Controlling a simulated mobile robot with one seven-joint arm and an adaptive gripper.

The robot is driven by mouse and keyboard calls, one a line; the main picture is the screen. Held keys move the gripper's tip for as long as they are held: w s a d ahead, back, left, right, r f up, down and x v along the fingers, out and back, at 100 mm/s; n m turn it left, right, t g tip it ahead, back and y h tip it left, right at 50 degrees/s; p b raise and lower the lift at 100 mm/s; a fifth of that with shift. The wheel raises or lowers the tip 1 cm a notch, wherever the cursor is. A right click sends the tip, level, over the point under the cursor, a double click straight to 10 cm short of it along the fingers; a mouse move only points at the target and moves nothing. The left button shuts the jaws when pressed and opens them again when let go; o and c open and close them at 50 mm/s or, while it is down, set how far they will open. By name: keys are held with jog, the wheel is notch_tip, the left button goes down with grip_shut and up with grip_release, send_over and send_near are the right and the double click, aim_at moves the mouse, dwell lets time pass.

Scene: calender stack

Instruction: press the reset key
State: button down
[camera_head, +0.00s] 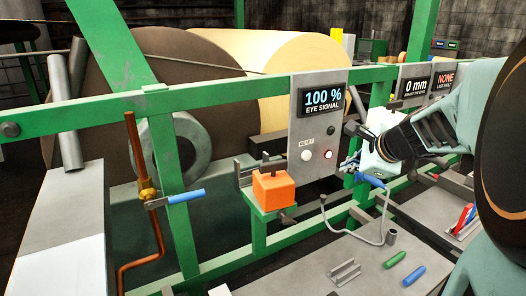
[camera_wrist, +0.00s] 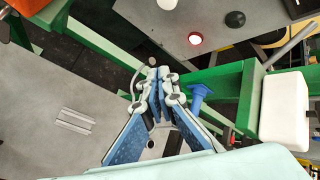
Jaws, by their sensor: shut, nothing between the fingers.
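The grey panel (camera_head: 309,100) stands on the green frame, with a display reading 100 % EYE SIGNAL. Below a RESET label is a white round key (camera_head: 306,155); in the wrist view the white key (camera_wrist: 167,4) is partly cut off by the top edge. To its right is a red-lit button (camera_head: 327,154), also in the wrist view (camera_wrist: 195,40). A black knob (camera_head: 331,130) is above them. My gripper (camera_head: 348,165) is right of the panel's lower part, its fingers shut together and empty. In the wrist view my fingertips (camera_wrist: 158,72) appear below the keys, apart from them.
A blue handle (camera_wrist: 200,92) is close to the right of my fingers in the wrist view. An orange block (camera_head: 273,190) sits left of the panel's foot. Green rails (camera_head: 230,125) cross the scene. A grey table (camera_head: 345,268) with small parts lies below.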

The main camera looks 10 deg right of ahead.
aim_at(307, 156)
jog(key=shift+s+a+f+g+y, duration=0.15)
jog(key=shift+a+f+g+y, duration=0.05)
jog(key=shift+a+f, duration=0.35)
jog(key=shift+s+a+f+g+y, duration=0.2)
jog(key=shift+a+f, duration=0.25)
jog(key=shift+a, duration=0.2)
jog(key=shift+w, duration=0.1)
jog(key=w+a+p, duration=0.3)
jog(key=w, duration=0.5)
jog(key=shift+a+p, duration=0.2)
jog(key=shift+p, duration=0.15)
jog(key=shift+w, duration=0.1)
dwell(0.4)
jog(key=shift+w+a, duration=0.2)
jog(key=shift+w, duration=0.15)
jog(key=shift+w+a+p, duration=0.2)
jog(key=shift+w+p, duration=0.25)
dwell(0.7)
jog(key=shift+s, duration=0.15)
jog(key=shift+s+d+b, duration=0.35)
jog(key=shift+s+b, duration=0.2)
jog(key=shift+s, duration=0.15)
